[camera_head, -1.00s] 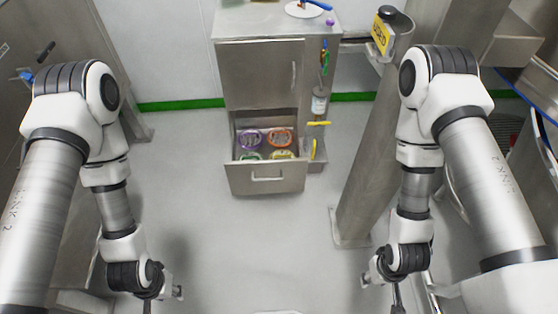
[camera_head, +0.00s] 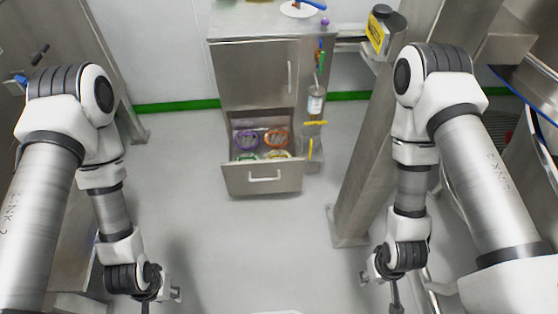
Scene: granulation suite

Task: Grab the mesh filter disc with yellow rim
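The yellow-rimmed mesh filter disc (camera_head: 279,155) lies in the front right of an open drawer (camera_head: 262,181), partly hidden by the drawer front. A purple-rimmed disc (camera_head: 246,139), an orange-rimmed disc (camera_head: 276,139) and a green-rimmed disc (camera_head: 247,156) lie in the same drawer. My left gripper (camera_head: 160,298) hangs low at the bottom left, well short of the drawer and far from the disc. My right gripper (camera_head: 383,287) hangs low at the bottom right, also far from it. The fingers of both are too small or cut off to read.
The drawer belongs to a steel cabinet (camera_head: 254,75) against the back wall.

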